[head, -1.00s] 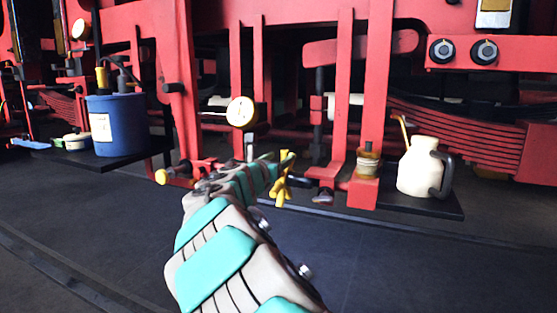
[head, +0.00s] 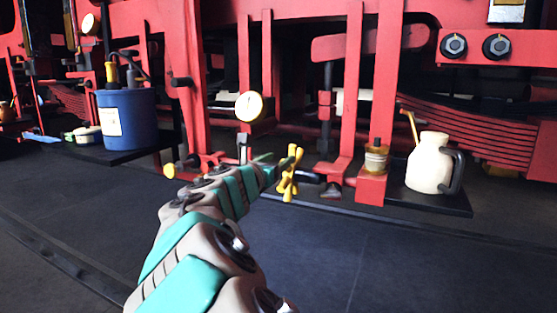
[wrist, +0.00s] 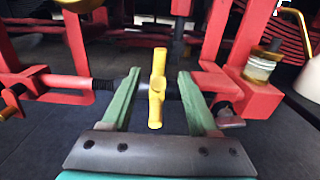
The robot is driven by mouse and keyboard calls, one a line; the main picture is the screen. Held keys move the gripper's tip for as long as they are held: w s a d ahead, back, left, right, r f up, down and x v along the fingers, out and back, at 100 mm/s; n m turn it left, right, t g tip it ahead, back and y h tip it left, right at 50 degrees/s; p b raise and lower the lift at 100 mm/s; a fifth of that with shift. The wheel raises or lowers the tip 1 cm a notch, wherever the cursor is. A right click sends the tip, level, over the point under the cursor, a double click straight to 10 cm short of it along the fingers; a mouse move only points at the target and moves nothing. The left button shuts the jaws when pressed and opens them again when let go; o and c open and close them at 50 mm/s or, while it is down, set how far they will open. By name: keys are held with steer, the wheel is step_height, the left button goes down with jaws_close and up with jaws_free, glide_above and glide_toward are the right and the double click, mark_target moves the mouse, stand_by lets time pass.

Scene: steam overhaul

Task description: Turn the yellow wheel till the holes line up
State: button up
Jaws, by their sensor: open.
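The yellow wheel (head: 289,174) is a small cross-shaped handle on a dark horizontal shaft between red brackets. In the wrist view the yellow wheel (wrist: 157,88) stands nearly upright, seen almost edge-on. My gripper (wrist: 158,80) is open, with one green finger on each side of the wheel and a gap visible on both sides. In the head view my gripper (head: 270,163) reaches to the wheel from the front left, partly hidden by my arm. I cannot make out the holes in either view.
A round gauge (head: 249,107) stands above and left of the wheel. A small amber jar (head: 376,158) sits on a red bracket to the right. A cream jug (head: 428,162) stands on a dark shelf at right, a blue bucket (head: 127,120) at left. The floor in front is clear.

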mark_target(279, 191)
steer(key=f, duration=0.2)
steer(key=s+f, duration=0.1)
steer(key=f, duration=0.2)
steer(key=s+a+f+b, duration=0.1)
steer(key=f, duration=0.2)
steer(key=shift+s, duration=0.15)
steer(key=shift+f, duration=0.3)
steer(key=b+x, duration=0.2)
steer(key=x, duration=0.2)
steer(key=shift+f, duration=0.1)
steer(key=shift+x, duration=0.95)
steer(key=shift+c, duration=0.2)
jaws_close()
steer(key=shift+s+r+p, duration=0.1)
steer(key=shift+r+p, duration=0.65)
steer(key=shift+r, duration=0.1)
